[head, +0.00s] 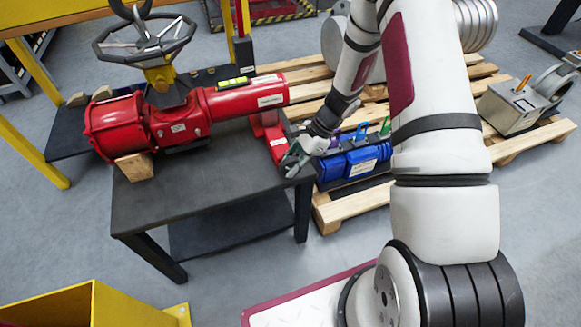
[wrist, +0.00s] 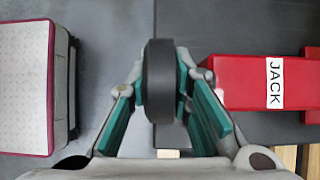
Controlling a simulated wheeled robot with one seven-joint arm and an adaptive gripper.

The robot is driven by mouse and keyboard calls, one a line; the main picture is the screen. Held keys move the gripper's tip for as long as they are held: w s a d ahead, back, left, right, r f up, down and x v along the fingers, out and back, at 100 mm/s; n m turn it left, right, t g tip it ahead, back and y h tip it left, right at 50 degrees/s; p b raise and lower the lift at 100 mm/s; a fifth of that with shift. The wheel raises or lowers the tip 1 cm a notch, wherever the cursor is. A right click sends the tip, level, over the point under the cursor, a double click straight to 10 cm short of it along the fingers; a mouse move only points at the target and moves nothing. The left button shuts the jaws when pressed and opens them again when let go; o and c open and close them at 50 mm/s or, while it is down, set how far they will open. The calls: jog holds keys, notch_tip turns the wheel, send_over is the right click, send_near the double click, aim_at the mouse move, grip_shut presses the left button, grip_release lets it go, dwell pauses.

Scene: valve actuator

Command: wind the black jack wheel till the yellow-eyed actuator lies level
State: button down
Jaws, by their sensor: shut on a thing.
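The red actuator (head: 178,122) lies on a dark table, its left end by a wooden block (head: 135,167). It carries a yellow-green level (head: 233,83) and a yellow neck under a dark handwheel. I cannot tell from here whether it lies level. The red jack (head: 272,138) stands under its right end; the jack, labelled JACK, also shows in the wrist view (wrist: 240,82). My gripper (head: 297,158) is at the table's right edge beside the jack. In the wrist view my gripper (wrist: 160,98) is shut on the black jack wheel (wrist: 160,70), seen edge-on between teal fingers.
The dark table (head: 215,205) has bare room in front of the actuator. A yellow bin (head: 75,308) stands at lower left.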

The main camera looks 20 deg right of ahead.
jog(key=shift+y, duration=0.5)
jog(key=c, duration=1.4)
grip_release()
jog(key=shift+c, duration=0.2)
jog(key=v, duration=1.2)
